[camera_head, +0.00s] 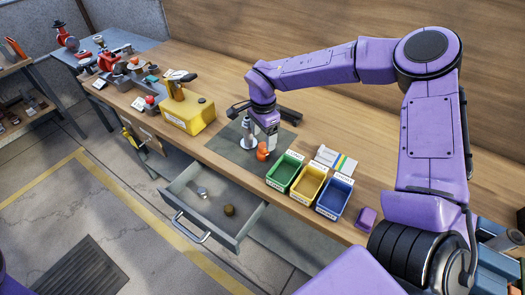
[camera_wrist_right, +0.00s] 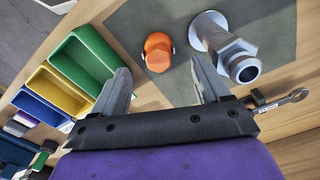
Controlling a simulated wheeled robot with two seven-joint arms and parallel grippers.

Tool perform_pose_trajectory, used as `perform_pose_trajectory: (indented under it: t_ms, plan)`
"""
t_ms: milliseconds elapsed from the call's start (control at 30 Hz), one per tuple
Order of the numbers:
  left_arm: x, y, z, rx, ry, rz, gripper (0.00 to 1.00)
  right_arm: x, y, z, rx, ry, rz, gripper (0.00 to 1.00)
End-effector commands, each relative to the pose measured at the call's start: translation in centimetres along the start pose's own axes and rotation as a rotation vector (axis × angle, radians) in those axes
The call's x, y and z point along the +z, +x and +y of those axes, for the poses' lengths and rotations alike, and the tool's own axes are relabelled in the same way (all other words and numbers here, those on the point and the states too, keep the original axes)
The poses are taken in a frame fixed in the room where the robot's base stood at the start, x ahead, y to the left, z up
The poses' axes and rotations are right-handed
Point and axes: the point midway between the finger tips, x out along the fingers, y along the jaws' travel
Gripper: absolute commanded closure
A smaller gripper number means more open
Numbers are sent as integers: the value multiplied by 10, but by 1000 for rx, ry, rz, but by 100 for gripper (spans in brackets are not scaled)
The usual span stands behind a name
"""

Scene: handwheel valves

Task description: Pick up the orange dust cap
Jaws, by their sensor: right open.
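The orange dust cap (camera_head: 263,151) stands on the dark mat (camera_head: 228,150) on the workbench, beside the green bin. It also shows in the right wrist view (camera_wrist_right: 158,52), beyond my fingertips and roughly between their lines. My right gripper (camera_wrist_right: 160,80) is open and empty, with nothing between its fingers. In the head view my right gripper (camera_head: 268,135) hangs just over the cap and hides part of the mat. My left gripper does not show in either view.
A metal pipe fitting (camera_wrist_right: 228,48) stands on the mat close to one right finger. Green (camera_head: 284,173), yellow (camera_head: 309,184) and blue (camera_head: 334,198) bins line the bench edge. A yellow block (camera_head: 187,115) stands left of the mat. An open drawer (camera_head: 213,205) juts out below.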

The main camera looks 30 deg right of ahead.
Motion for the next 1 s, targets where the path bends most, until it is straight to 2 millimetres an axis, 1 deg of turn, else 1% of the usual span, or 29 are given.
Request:
perform_pose_trajectory:
  t_ms: [133, 200, 300, 400, 567, 600, 667, 700, 767, 800, 833, 867, 1000]
  plan:
    - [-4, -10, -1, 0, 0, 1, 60, 0, 17, 3, 4, 0, 1, 24]
    - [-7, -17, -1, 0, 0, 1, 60, 0, 30, 5, 5, -1, 2, 24]
    - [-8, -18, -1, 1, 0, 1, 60, 0, 48, 5, 2, 1, 1, 24]
    - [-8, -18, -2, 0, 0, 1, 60, 0, 56, 5, 0, 4, 0, 24]
    - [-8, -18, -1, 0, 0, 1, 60, 0, 56, 4, -1, 4, 0, 24]
    - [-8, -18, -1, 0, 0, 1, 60, 0, 56, 4, -1, 4, 0, 28]
    - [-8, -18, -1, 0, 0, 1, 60, 0, 56, 4, -1, 4, 0, 47]
    - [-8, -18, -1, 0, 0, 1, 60, 0, 56, 4, -1, 4, 0, 60]
    - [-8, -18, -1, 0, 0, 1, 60, 0, 56, 4, -1, 4, 0, 80]
    - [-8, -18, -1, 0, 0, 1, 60, 0, 56, 4, -1, 4, 0, 88]
    - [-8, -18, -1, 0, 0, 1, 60, 0, 56, 4, -1, 4, 0, 88]
    - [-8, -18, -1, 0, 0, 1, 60, 0, 56, 4, -1, 3, 0, 93]
    - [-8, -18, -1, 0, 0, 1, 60, 0, 56, 4, -1, 4, 0, 93]
